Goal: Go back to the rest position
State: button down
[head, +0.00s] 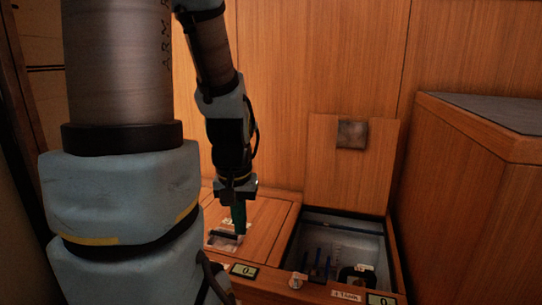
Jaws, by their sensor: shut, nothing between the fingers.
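My arm comes down from the top of the head view, and a large link of it fills the left side. My gripper (239,228) points straight down with its fingers shut and nothing held. It is over a wooden counter top (268,222), close to a small pale plate with a dark bar (222,238). I cannot tell whether the fingertips touch it.
Small displays (243,270) line the front edge. A tall wooden cabinet (470,190) stands at right.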

notch_tip(320, 180, up, 32)
jog(key=p, duration=3)
jog(key=shift+r, duration=0.15)
